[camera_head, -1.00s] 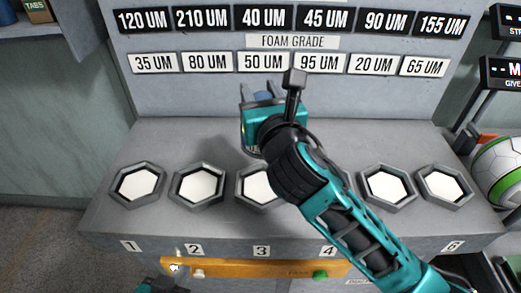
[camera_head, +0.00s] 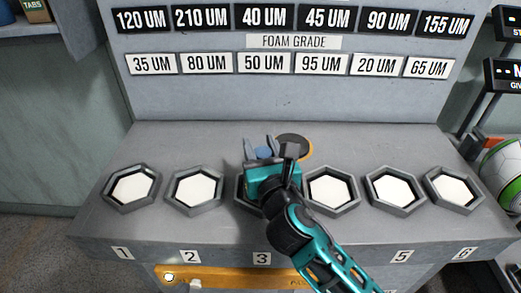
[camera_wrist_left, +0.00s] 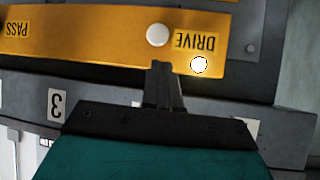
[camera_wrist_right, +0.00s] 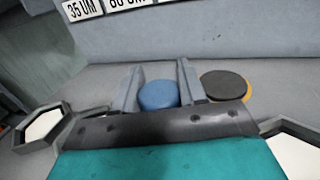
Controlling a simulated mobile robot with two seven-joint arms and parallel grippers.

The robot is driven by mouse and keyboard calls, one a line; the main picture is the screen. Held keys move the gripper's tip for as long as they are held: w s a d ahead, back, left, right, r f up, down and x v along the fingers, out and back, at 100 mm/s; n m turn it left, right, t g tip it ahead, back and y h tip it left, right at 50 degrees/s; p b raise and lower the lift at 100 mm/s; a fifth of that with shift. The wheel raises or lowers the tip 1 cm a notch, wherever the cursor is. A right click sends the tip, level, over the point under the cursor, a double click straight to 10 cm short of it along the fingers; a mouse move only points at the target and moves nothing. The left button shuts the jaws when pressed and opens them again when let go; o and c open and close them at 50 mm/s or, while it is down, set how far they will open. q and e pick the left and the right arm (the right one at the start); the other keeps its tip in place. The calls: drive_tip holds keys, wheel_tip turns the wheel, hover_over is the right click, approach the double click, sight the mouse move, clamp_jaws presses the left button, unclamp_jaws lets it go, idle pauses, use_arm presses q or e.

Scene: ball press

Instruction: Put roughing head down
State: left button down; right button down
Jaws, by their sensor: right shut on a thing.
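My right gripper (camera_head: 262,150) is shut on a round blue-topped head (camera_head: 264,153), low over the grey bench top behind socket 3. In the right wrist view the blue head (camera_wrist_right: 158,95) sits between the two fingers (camera_wrist_right: 160,88). Its underside is hidden, so I cannot tell whether it touches the bench. A black disc with an orange rim (camera_head: 293,145) lies just right of the gripper, and it also shows in the right wrist view (camera_wrist_right: 222,85). My left gripper (camera_wrist_left: 163,85) is shut and empty, in front of the orange panel (camera_wrist_left: 90,35).
Several hexagonal sockets with white pads line the bench front, such as socket 1 (camera_head: 134,188); my right arm partly covers socket 3. A back panel (camera_head: 270,95) carries foam grade labels. A white and green ball (camera_head: 503,170) sits at right. The bench behind sockets 1 and 2 is clear.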

drive_tip(key=shift+r, duration=0.25)
drive_tip(key=shift+f, duration=0.15)
drive_tip(key=c, duration=0.6)
unclamp_jaws()
drive_tip(key=shift+f, duration=0.15)
drive_tip(key=shift+c, duration=0.2)
drive_tip(key=shift+r, duration=0.25)
drive_tip(key=v, duration=1.2)
